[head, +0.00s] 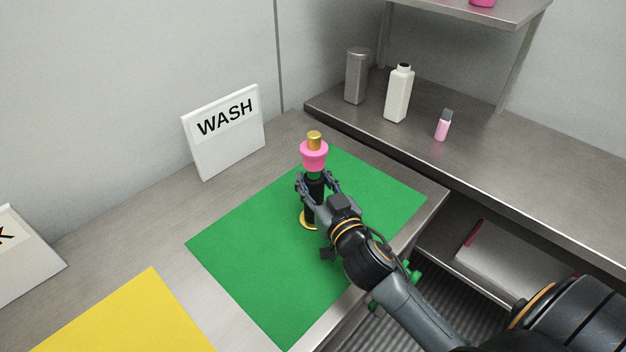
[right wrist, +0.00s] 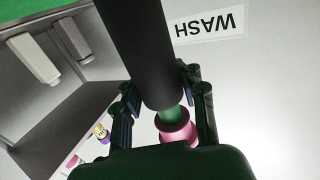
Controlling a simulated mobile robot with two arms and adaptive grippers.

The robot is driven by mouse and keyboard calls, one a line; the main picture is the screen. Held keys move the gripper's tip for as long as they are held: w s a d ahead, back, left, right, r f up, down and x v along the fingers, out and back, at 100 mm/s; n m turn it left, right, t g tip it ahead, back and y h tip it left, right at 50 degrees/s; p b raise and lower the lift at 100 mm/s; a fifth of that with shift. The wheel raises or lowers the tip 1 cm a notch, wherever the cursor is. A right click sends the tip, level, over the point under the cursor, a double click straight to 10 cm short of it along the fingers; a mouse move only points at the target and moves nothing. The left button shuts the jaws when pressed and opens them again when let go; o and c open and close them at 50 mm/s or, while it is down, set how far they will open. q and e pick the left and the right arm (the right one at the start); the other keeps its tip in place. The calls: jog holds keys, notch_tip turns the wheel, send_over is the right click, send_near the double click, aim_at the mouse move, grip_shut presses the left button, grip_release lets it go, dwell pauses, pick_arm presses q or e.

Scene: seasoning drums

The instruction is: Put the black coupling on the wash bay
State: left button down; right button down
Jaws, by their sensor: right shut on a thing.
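My right gripper (head: 316,186) is shut around the black body of the coupling (head: 309,213), which stands roughly upright over the green mat (head: 250,265) in front of the WASH sign (head: 224,133). Above the fingers a pink collar and a gold tip show; a gold ring shows at the foot. I cannot tell for sure whether the foot touches the mat. In the right wrist view the black coupling (right wrist: 140,45) fills the middle between the fingers, with a green band and pink collar at its end. My left gripper is not in view.
A yellow mat (head: 130,320) lies at the front left, by another sign (head: 25,245). On the steel shelf (head: 480,165) at the right stand a grey container (head: 356,76), a white bottle (head: 398,95) and a small pink bottle (head: 443,126). The green mat around the coupling is otherwise clear.

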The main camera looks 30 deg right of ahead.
jog(key=shift+f, duration=0.1)
jog(key=c, duration=0.8)
grip_release()
jog(key=s, duration=0.4)
jog(key=s+b, duration=0.1)
jog(key=s, duration=0.3)
jog(key=s+b, duration=0.1)
jog(key=s, duration=0.3)
jog(key=shift+a, duration=0.35)
